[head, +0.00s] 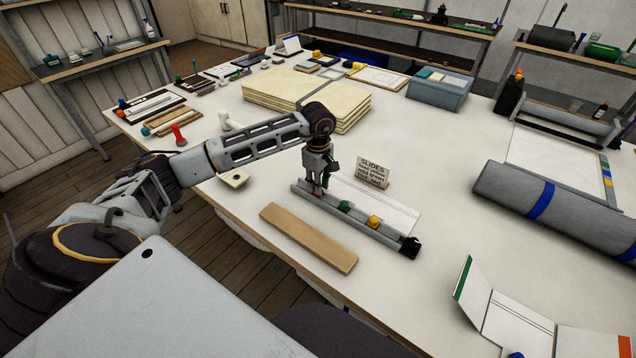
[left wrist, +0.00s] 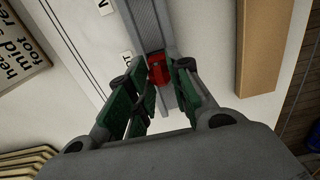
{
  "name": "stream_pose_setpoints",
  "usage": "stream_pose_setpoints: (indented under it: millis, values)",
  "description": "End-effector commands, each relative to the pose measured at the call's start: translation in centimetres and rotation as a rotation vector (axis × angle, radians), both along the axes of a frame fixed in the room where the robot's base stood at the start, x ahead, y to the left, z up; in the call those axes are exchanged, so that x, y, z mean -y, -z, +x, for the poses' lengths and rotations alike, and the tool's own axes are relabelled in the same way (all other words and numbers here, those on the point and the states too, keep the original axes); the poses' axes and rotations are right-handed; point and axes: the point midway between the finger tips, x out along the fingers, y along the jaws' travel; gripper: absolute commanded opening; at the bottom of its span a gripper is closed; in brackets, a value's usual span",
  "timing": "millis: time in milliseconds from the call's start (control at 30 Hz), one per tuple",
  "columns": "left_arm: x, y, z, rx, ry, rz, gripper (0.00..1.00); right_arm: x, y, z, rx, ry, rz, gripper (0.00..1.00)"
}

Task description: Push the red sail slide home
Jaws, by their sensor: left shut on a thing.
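My left gripper (head: 320,190) points down at the left end of a grey spar track (head: 390,235). In the left wrist view the gripper (left wrist: 158,82) has its green-padded fingers on either side of the red slide (left wrist: 156,66) and is shut on it. The red slide sits on the track, partly hidden by the fingers. A green slide (head: 345,206) and a yellow slide (head: 374,221) sit farther along the track, towards its black end (head: 410,247). My right gripper is not in view.
A wooden strip (head: 308,238) lies in front of the track. A small SLIDES sign (head: 373,171) stands behind it. Folded cream cloth (head: 300,98) lies farther back, and a grey roll (head: 550,205) lies to the right. Bare table lies right of the track.

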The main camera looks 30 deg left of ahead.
Motion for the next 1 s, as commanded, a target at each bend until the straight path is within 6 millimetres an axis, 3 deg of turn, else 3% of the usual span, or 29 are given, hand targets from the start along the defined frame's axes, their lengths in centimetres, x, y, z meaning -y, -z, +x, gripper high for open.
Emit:
stream_pose_setpoints:
  millis: [1000]
  values:
    - [0.0,1.2,0.0,0.0,0.0,0.0,0.0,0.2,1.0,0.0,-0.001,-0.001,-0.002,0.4]
